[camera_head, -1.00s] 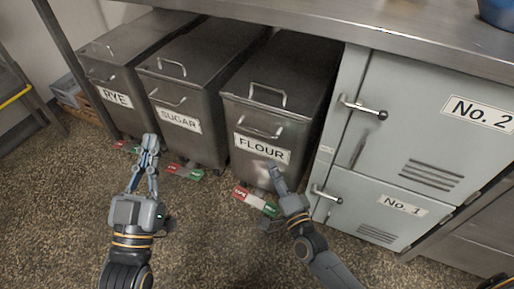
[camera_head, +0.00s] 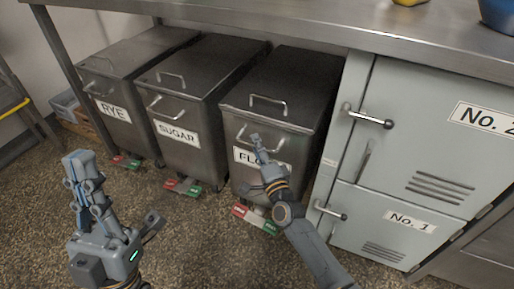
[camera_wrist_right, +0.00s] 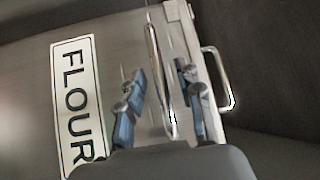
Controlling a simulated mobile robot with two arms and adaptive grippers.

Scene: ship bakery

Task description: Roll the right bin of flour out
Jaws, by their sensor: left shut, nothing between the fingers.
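The grey metal flour bin (camera_head: 297,82) is the rightmost of three bins under the counter. It has a lid handle (camera_head: 268,98) and a front handle (camera_head: 279,143) above the FLOUR label, which also shows in the right wrist view (camera_wrist_right: 77,105). My right gripper (camera_head: 256,139) is at the front handle and covers part of the label. In the right wrist view its fingers (camera_wrist_right: 165,74) are apart, with the front handle bar (camera_wrist_right: 158,85) between them. My left gripper (camera_head: 80,165) is shut and empty, over the floor at the left, away from the bins.
The sugar bin (camera_head: 207,66) and rye bin (camera_head: 128,58) stand to the left. Grey lockers (camera_head: 400,200) stand close on the flour bin's right. Red and green pedals (camera_head: 255,222) are at its base. The counter (camera_head: 300,32) is above. The floor (camera_head: 190,240) in front is clear.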

